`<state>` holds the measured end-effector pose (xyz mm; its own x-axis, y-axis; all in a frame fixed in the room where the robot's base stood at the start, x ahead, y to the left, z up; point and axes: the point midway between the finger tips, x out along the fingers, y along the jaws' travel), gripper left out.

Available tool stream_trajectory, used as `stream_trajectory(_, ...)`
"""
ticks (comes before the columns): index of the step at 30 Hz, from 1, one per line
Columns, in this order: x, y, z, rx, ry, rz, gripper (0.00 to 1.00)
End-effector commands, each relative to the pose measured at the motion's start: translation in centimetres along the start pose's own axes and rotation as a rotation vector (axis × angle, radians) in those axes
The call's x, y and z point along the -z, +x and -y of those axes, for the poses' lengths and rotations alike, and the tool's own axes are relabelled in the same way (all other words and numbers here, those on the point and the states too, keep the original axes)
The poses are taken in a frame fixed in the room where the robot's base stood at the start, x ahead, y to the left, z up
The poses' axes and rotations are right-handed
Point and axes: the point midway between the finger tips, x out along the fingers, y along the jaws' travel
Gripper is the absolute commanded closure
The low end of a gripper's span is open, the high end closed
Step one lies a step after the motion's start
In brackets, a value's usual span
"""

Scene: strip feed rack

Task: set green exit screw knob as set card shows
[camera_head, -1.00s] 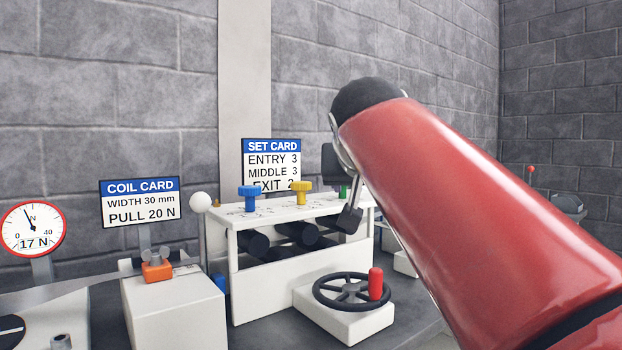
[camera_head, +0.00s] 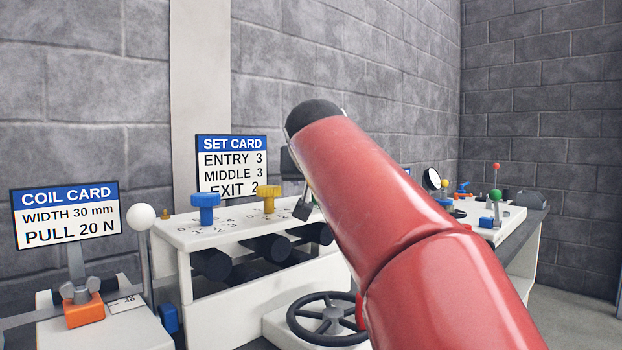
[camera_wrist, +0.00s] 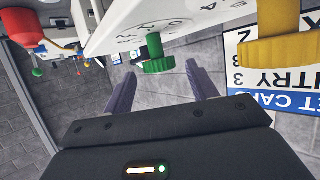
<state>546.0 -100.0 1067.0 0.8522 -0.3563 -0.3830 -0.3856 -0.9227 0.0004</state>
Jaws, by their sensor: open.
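The set card (camera_head: 231,165) reads ENTRY 3, MIDDLE 3, EXIT 2, its last line partly covered. The green exit screw knob (camera_wrist: 157,55) hangs from the white rack top (camera_wrist: 205,18) in the wrist view, which looks upside down. My gripper (camera_wrist: 161,85) is open, its two fingers apart on either side of the knob's line, with the knob near the gap and not gripped. The knob's pointer reading cannot be made out. In the head view my red arm hides the knob.
The yellow knob (camera_head: 268,197) and blue knob (camera_head: 206,206) stand on the same rack top. A black handwheel (camera_head: 330,318) is in front. The coil card (camera_head: 66,213) and a white ball lever (camera_head: 141,217) stand at left.

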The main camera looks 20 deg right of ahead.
Motion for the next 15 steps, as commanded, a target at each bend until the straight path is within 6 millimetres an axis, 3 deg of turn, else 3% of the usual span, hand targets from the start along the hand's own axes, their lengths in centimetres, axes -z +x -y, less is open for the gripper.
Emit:
stream_trajectory(11, 0.0, 0.96, -0.03, 0.0, 0.001, -0.001, 0.42)
stream_trajectory(15, 0.0, 0.95, -0.03, 0.0, 0.0, 0.0, 0.58)
